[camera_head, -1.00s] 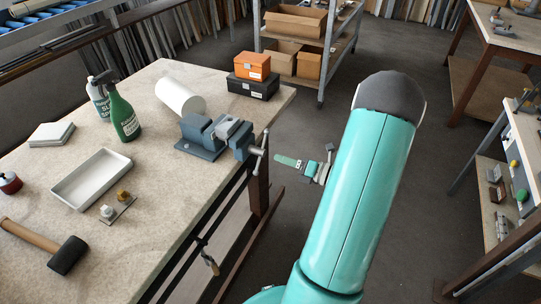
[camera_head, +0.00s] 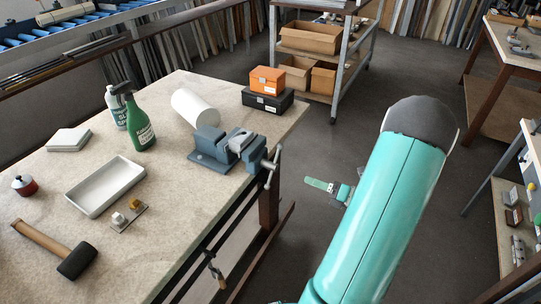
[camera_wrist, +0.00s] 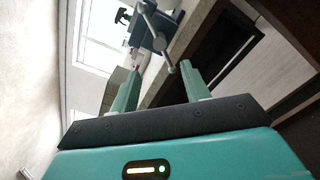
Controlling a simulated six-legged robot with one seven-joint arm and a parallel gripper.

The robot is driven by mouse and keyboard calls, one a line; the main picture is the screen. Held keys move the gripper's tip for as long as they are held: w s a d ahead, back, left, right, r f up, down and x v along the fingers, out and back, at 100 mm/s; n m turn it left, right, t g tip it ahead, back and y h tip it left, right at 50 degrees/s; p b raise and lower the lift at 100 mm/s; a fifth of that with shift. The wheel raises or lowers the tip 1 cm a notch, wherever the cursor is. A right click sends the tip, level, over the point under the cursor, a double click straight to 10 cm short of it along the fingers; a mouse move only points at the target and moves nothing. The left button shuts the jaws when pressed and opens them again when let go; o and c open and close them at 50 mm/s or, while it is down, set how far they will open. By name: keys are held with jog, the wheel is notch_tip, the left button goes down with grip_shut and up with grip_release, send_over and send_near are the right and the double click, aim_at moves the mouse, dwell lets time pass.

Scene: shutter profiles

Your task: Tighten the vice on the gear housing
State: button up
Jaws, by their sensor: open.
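The blue-grey vice (camera_head: 210,147) is fixed at the right edge of the workbench. A light grey metal part, seemingly the gear housing (camera_head: 240,139), sits at its jaws; I cannot tell how firmly it is held. The vice's grey bar handle (camera_head: 271,166) hangs at the front end, over the bench edge. My gripper shows in the head view (camera_head: 322,185) to the right of the handle, apart from it and partly hidden by my arm. In the wrist view my gripper (camera_wrist: 161,70) is open and empty, with the handle (camera_wrist: 158,38) ahead between and beyond its fingertips.
On the workbench (camera_head: 180,235) are a white cylinder (camera_head: 195,108), a green spray bottle (camera_head: 139,125), a white tray (camera_head: 103,186), a mallet (camera_head: 60,250) and orange (camera_head: 267,80) and black boxes (camera_head: 266,99). A clamp (camera_head: 214,270) hangs at the bench edge. Floor right of the bench is clear.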

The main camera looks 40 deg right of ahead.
aim_at(273, 165)
dwell(0.4)
jog(key=w+a+n, duration=0.1)
jog(key=w, duration=0.3)
jog(key=w+a+n, duration=0.2)
jog(key=w, duration=0.3)
jog(key=w+a+n, duration=0.1)
jog(key=w+a, duration=0.1)
jog(key=w, duration=0.3)
jog(key=shift+n, duration=0.4)
grip_shut()
